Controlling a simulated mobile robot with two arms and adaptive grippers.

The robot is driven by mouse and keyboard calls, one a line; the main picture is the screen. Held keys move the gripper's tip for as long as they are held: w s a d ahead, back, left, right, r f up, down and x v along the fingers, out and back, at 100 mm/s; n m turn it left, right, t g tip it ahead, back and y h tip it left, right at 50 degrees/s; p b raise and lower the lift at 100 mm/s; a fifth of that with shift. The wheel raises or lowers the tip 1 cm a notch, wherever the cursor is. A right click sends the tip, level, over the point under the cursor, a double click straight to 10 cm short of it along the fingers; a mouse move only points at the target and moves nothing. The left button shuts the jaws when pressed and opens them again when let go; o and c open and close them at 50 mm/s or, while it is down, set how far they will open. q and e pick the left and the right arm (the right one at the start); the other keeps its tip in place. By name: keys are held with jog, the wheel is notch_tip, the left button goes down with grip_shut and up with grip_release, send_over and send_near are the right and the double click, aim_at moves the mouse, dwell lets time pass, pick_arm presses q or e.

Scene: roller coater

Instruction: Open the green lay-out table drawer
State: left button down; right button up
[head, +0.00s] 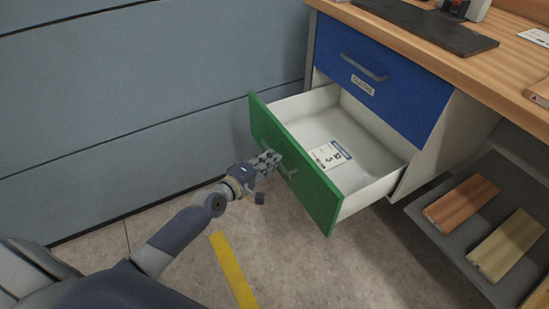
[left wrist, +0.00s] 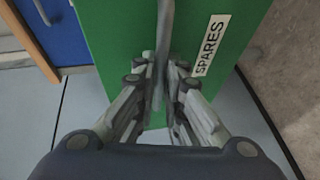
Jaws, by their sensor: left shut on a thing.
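The green drawer (head: 312,190) stands pulled well out of the wooden-topped table, below a closed blue drawer (head: 368,80). A white card with print (head: 330,155) lies inside it. My left gripper (head: 268,160) is at the green front and shut on its grey bar handle (head: 288,172). In the left wrist view the fingers (left wrist: 160,85) close on both sides of the handle (left wrist: 164,40), beside a white label reading SPARES (left wrist: 211,45) on the green front (left wrist: 115,40). My right gripper is not in view.
A grey panelled wall (head: 150,95) runs close behind the drawer's left side. A lower shelf at right holds an orange-brown block (head: 461,203) and a tan block (head: 506,245). Open floor (head: 330,265) with a yellow stripe (head: 232,270) lies in front of the drawer.

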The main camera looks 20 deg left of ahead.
pick_arm(q)
jog(key=shift+s+a, duration=0.1)
jog(key=shift+s, duration=0.05)
jog(key=c, duration=1.7)
grip_release()
jog(key=shift+s, duration=0.1)
jog(key=v, duration=1.1)
jog(key=shift+s+a, duration=0.2)
jog(key=shift+s, duration=0.2)
